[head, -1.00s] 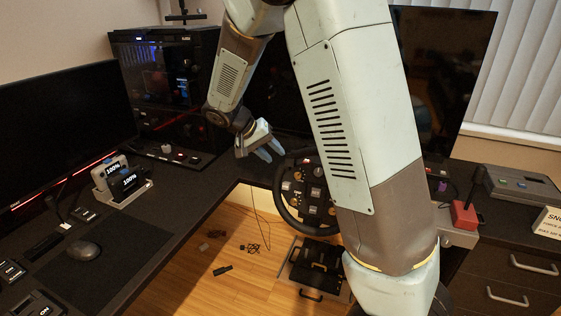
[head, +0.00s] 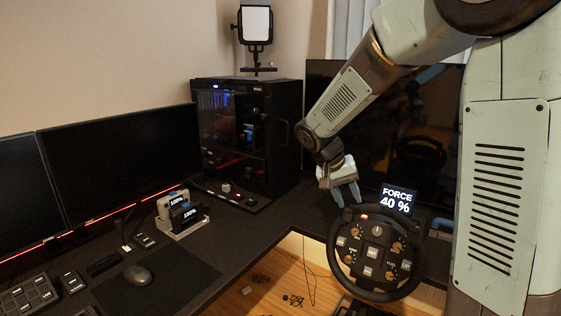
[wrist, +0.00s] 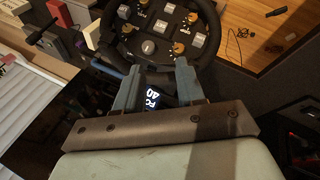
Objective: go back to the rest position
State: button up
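My gripper (head: 347,203) hangs in the air just above and left of the top of the racing wheel (head: 341,262) in the head view. Its two fingers are apart with nothing between them. In the wrist view the gripper (wrist: 157,72) also shows open, fingers pointing at the wheel rim (wrist: 210,40). The wheel has a dark rim and a hub with several buttons and knobs. A small display (head: 398,201) behind the wheel reads "FORCE 40 %". It shows partly between the fingers in the wrist view (wrist: 152,95).
A large dark screen (head: 440,160) stands behind the wheel. A black computer case (head: 275,130), monitors (head: 120,170), a mouse (head: 137,275) and a two-block stand (head: 183,222) are on the desk at left. Wooden floor (head: 262,297) shows below the wheel. A red block (wrist: 60,13) appears in the wrist view.

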jog(key=s+d+r+t+y, duration=0.1)
jog(key=s+r, duration=0.2)
jog(key=s, duration=0.4)
jog(key=s+d+r+n+t+y, duration=0.1)
jog(key=s+d+r+t+y, duration=0.1)
jog(key=s, duration=0.6)
jog(key=s+d+r+n+t+y, duration=0.1)
jog(key=s+r, duration=0.3)
jog(key=s, duration=0.4)
jog(key=shift+s+d+r+t+y, duration=0.15)
jog(key=shift+d+r+t+y, duration=0.2)
jog(key=shift+y, duration=0.35)
